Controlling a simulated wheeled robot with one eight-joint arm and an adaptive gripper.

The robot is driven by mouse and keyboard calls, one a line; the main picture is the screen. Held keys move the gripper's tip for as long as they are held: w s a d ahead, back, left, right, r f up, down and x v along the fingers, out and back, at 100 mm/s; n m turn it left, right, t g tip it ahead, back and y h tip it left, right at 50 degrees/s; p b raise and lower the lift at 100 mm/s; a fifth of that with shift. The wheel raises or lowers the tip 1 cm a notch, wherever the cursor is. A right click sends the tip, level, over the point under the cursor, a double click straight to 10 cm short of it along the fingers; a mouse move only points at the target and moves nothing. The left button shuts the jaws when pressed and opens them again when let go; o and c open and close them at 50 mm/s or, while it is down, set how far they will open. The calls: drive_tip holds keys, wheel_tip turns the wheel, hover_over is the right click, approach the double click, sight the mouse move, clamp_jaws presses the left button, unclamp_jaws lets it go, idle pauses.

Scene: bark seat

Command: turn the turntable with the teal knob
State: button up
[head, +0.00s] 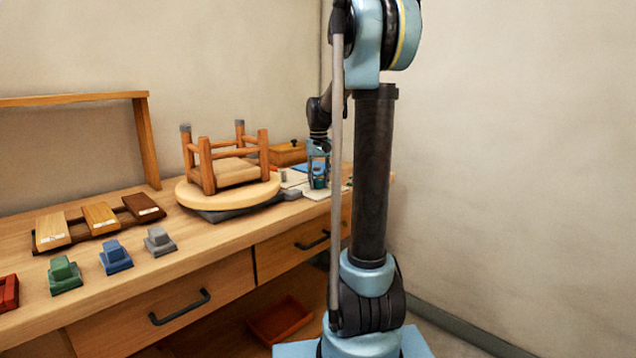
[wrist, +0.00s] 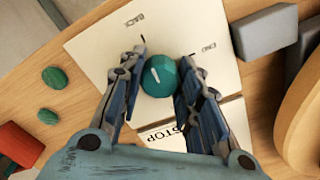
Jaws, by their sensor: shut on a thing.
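The teal knob (wrist: 159,76) has a white pointer line and stands on a white card with printed words, among them "BACK", "END" and "STOP" (wrist: 103,47). My gripper (wrist: 159,82) is around the knob, with a blue finger on each side, shut on it. In the head view my gripper (head: 318,172) is at the right part of the bench, and the knob (head: 319,183) shows small between the fingers. The round wooden turntable (head: 186,194) stands left of my gripper on a dark base. An upside-down wooden stool (head: 228,160) rests on it, legs up.
A grey block (wrist: 265,32) lies right of the knob near the turntable edge. Wood samples (head: 100,217) and coloured blocks (head: 115,256) sit on the bench's left half. A wooden box (head: 288,153) stands behind.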

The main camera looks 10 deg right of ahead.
sight(319, 179)
drive_tip(key=shift+n, duration=0.4)
drive_tip(key=o, duration=1)
drive_tip(key=shift+o, duration=0.2)
wheel_tip(319, 179, up, 12)
drive_tip(key=shift+f, duration=0.1)
